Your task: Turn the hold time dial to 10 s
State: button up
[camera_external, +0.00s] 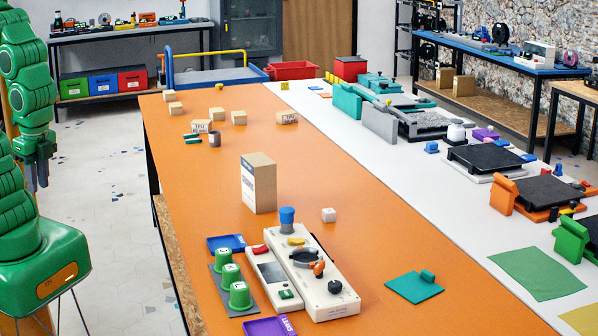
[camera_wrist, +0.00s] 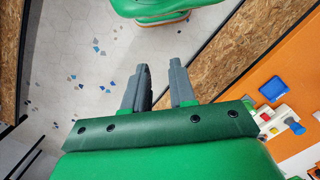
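A white control box (camera_external: 326,294) lies on the near part of the orange table. It carries a large black dial (camera_external: 304,257), an orange knob (camera_external: 318,269), a smaller black knob (camera_external: 335,287) and a yellow part (camera_external: 296,241). Labels are too small to read, so I cannot tell which is the hold time dial or its setting. My gripper (camera_external: 38,182) hangs at the far left, off the table and well away from the box. In the wrist view my gripper (camera_wrist: 162,66) is open and empty above the floor; part of the box (camera_wrist: 274,122) shows at the right edge.
Beside the box are a unit with a screen (camera_external: 267,273), green cups (camera_external: 240,294), a blue tray (camera_external: 226,243) and a purple tray (camera_external: 268,327). A blue cylinder (camera_external: 287,218) and tall carton (camera_external: 258,185) stand behind.

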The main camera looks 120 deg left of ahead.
jog(key=o, duration=0.6)
jog(key=shift+n+t, duration=0.4)
jog(key=shift+n, duration=0.2)
jog(key=w, duration=0.2)
jog(key=w+r, duration=0.1)
jog(key=w, duration=0.2)
jog(key=w+r, duration=0.1)
jog(key=w, duration=0.1)
jog(key=shift+w+a+r, duration=0.1)
jog(key=shift+w+a, duration=0.05)
jog(key=shift+a, duration=0.1)
jog(key=shift+c, duration=0.2)
jog(key=w+a+r+n, duration=0.1)
jog(key=w+n, duration=0.1)
jog(key=w, duration=0.8)
jog(key=w+a+r+n+t+h, duration=0.1)
jog(key=w+a+n, duration=0.15)
jog(key=w, duration=0.85)
jog(key=w+a+r+n, duration=0.1)
jog(key=w+n, duration=0.1)
jog(key=w, duration=0.8)
jog(key=n+y, duration=0.1)
jog(key=n, duration=1.1)
send_near(335, 284)
jog(key=shift+s+d+f, duration=0.1)
jog(key=shift+d, duration=0.2)
jog(key=shift+a+f, duration=0.35)
jog(key=shift+f, duration=3.8)
